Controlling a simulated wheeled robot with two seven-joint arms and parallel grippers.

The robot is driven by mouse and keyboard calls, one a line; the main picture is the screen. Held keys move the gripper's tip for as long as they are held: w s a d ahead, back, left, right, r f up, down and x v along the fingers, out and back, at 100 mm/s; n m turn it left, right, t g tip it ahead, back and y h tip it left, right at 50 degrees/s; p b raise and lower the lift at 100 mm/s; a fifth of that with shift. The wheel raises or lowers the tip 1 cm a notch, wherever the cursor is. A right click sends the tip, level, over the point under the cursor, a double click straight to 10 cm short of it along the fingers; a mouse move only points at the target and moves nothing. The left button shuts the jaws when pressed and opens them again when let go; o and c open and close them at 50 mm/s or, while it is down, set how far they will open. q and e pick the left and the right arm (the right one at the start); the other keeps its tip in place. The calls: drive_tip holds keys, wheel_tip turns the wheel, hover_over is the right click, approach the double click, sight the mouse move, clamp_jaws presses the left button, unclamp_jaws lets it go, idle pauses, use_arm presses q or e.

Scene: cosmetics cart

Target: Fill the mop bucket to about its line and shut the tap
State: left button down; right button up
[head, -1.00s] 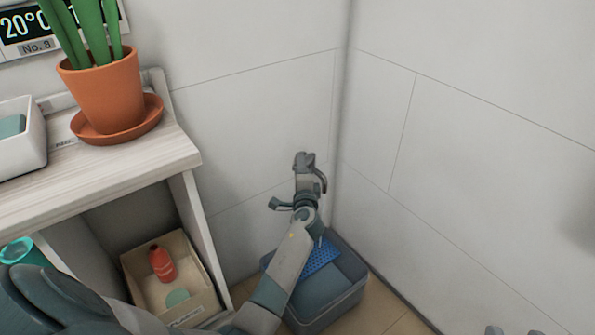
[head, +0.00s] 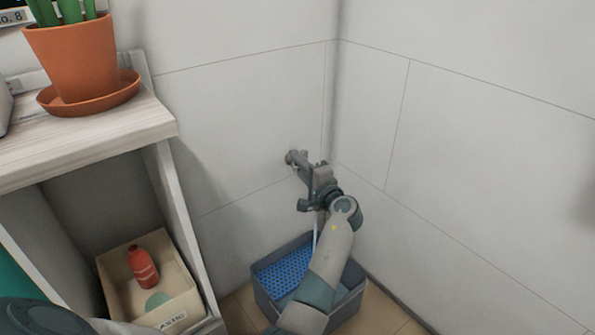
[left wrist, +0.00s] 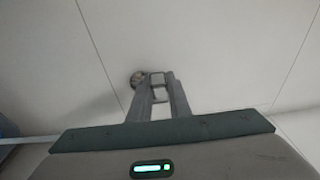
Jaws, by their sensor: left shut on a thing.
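The tap (head: 294,157) sticks out from the back wall near the corner, and its round wall fitting shows in the left wrist view (left wrist: 138,77). My left gripper (head: 318,176) is at the tap, shut on its handle; the two fingers (left wrist: 160,92) stand either side of a small grey part in the left wrist view. A thin pale stream of water (head: 316,232) runs down below the gripper. The grey mop bucket (head: 262,300) stands on the floor beneath, with a blue perforated wringer (head: 283,271) at its left. My forearm covers part of the bucket; I cannot make out its line or water level. My right gripper is out of view.
A pale wooden shelf unit (head: 100,150) stands at left, with a potted plant (head: 75,60) on top. Its lower bay holds a beige box (head: 180,300) with a red bottle (head: 143,267). The right wall is bare and close to the bucket.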

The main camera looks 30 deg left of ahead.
use_arm(q)
drive_tip(key=shift+d+f+n+g+y, duration=0.1)
drive_tip(key=shift+d+n+g+y, duration=0.05)
drive_tip(key=shift+n+g+y, duration=0.2)
drive_tip(key=c, duration=1.6)
unclamp_jaws()
drive_tip(key=shift+c, duration=0.2)
